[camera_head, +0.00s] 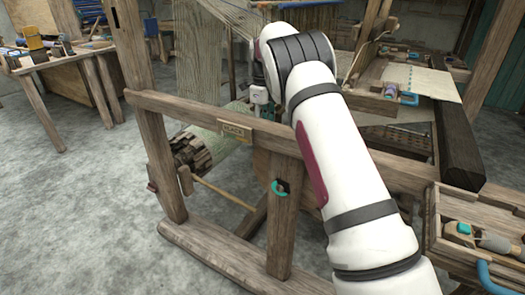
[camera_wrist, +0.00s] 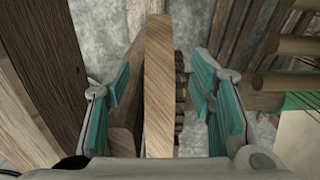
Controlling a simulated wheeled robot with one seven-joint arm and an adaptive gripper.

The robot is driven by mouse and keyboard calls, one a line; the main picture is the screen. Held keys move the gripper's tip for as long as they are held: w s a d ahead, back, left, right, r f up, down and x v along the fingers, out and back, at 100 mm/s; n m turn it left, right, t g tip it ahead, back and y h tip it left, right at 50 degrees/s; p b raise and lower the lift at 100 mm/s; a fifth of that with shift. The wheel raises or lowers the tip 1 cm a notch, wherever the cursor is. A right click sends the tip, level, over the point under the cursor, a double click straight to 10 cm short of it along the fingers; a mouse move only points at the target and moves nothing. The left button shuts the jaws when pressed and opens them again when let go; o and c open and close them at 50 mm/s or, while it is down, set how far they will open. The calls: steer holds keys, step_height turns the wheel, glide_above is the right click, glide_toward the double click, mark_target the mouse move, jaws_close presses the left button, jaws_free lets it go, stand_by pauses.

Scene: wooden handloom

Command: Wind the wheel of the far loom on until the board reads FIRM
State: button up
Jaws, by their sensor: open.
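The small board (camera_head: 236,131) hangs on the loom's front rail; its tiny lettering seems to read SLACK. A dark toothed wooden wheel (camera_head: 190,152) sits at the left end of the cloth roller, below the rail. In the wrist view my gripper (camera_wrist: 162,85) is open, with teal pads on both sides of a pale upright wooden piece (camera_wrist: 158,75). A gap shows on each side of this piece. I cannot tell whether it is part of the wheel. Darker teeth-like blocks (camera_wrist: 180,95) show just behind it.
The loom's front rail (camera_head: 170,108) and post (camera_head: 283,225) stand between my body and the roller. A tool tray (camera_head: 480,240) is at the right. A workbench (camera_head: 60,62) stands at the far left, with clear floor before it.

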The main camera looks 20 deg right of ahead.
step_height(320, 180, down, 10)
steer(key=shift+f+b, duration=0.25)
steer(key=shift+b, duration=0.6)
steer(key=shift+c, duration=0.5)
jaws_close()
